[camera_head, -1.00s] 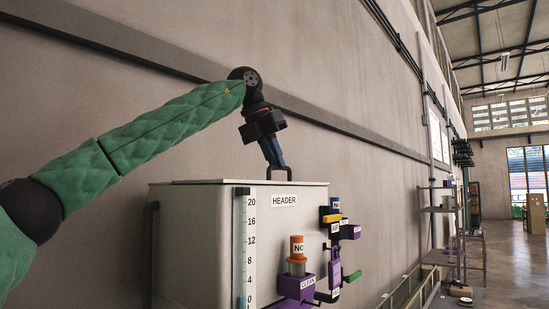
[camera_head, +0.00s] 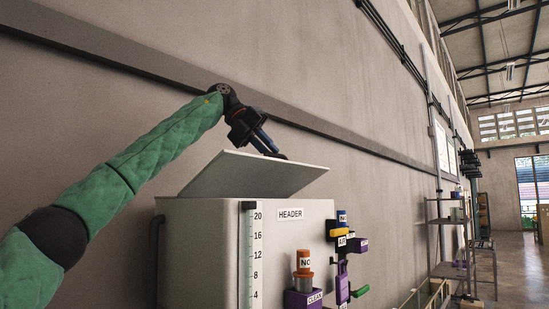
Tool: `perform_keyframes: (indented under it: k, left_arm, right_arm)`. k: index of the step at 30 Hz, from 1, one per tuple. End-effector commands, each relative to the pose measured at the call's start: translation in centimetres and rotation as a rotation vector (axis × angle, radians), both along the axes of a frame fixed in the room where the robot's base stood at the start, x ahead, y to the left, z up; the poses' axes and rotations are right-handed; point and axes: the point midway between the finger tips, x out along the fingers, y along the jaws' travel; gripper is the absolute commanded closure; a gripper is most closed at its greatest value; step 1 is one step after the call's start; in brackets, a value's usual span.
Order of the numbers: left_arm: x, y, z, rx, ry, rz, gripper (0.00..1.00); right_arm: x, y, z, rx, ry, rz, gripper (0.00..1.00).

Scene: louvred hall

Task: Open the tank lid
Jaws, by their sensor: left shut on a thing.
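The tank (camera_head: 206,240) is a pale box labelled HEADER, with a level scale on its front corner. My left gripper (camera_head: 277,154) is shut on the lid's dark handle (camera_head: 281,156) at the far upper side of the lid; the fingertips are partly hidden behind the panel. My right gripper is not in view.
Valves and fittings in purple, orange, yellow and green (camera_head: 303,280) stick out on the tank's right side. A bare wall (camera_head: 110,110) with a dark rail runs behind. Metal shelves (camera_head: 446,235) stand farther right, and open floor lies beyond.

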Motion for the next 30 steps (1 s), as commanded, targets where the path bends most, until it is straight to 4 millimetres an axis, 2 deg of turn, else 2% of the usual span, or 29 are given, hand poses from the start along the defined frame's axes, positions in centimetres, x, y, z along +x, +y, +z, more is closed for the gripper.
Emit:
perform_keyframes:
  k: [9,25,28,30]
  left_arm:
    - [1.1,1.5,1.3,-0.108,0.079,0.001,1.00]
    - [1.3,1.9,1.6,-0.129,0.094,0.001,1.00]
    - [1.3,1.9,1.6,-0.129,0.093,0.001,1.00]
    - [1.3,1.9,1.6,-0.129,0.093,0.001,1.00]
  right_arm:
    - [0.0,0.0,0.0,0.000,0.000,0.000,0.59]
    - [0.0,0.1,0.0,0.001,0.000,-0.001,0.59]
    - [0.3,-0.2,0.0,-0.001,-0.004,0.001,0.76]
    - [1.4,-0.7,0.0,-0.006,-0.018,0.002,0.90]
